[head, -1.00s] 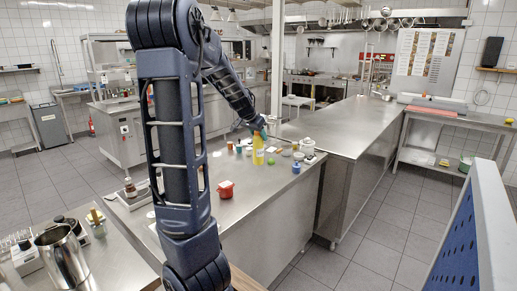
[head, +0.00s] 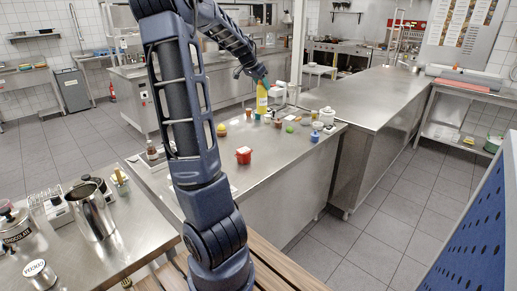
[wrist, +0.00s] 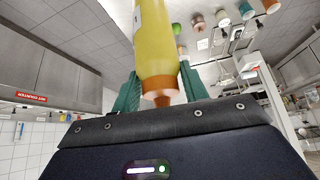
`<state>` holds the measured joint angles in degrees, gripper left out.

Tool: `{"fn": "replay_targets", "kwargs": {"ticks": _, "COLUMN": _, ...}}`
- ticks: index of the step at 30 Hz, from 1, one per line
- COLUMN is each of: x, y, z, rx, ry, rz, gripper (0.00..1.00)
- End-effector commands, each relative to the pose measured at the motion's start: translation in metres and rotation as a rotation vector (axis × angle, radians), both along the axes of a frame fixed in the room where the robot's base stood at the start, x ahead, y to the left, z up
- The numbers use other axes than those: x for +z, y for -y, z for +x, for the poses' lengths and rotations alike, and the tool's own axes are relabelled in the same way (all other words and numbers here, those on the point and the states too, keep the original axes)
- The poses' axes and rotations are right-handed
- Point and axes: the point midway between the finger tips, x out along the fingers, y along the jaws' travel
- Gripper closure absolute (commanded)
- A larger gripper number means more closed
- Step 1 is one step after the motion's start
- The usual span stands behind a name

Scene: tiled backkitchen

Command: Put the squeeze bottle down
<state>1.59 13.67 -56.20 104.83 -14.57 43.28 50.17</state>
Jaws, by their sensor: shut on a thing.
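The squeeze bottle is yellow with an orange nozzle. In the head view the bottle (head: 262,100) is over the far part of the steel counter (head: 215,168), looking upright. My gripper (head: 265,84) is at its top end. In the wrist view the bottle (wrist: 156,40) stands between the teal fingers of my gripper (wrist: 158,84), with its orange nozzle towards my wrist. The fingers are shut on it. Its base is cut off in the wrist view; in the head view I cannot tell whether it touches the counter.
Small jars stand just below the bottle in the picture. A green ball (head: 290,130), a blue bottle (head: 314,136), a white jar (head: 327,116) and a red pot (head: 243,155) stand on the same counter. Bare steel lies around the red pot. A metal pitcher (head: 92,212) stands at the near left.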

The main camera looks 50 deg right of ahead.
Motion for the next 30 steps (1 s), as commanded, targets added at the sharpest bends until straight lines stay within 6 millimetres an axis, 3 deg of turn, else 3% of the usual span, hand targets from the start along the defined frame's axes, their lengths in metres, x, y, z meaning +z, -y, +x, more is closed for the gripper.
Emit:
{"fn": "replay_targets", "kwargs": {"ticks": 5, "x": -0.002, "y": 0.002, "z": 0.021, "rx": -0.013, "ry": 0.0, "rz": 0.0, "gripper": 0.99}}
{"fn": "replay_targets", "kwargs": {"ticks": 11, "x": -0.017, "y": 0.002, "z": 0.026, "rx": -0.018, "ry": 0.001, "rz": 0.002, "gripper": 0.99}}
{"fn": "replay_targets", "kwargs": {"ticks": 30, "x": -0.147, "y": 0.002, "z": 0.025, "rx": -0.018, "ry": 0.0, "rz": 0.002, "gripper": 0.99}}
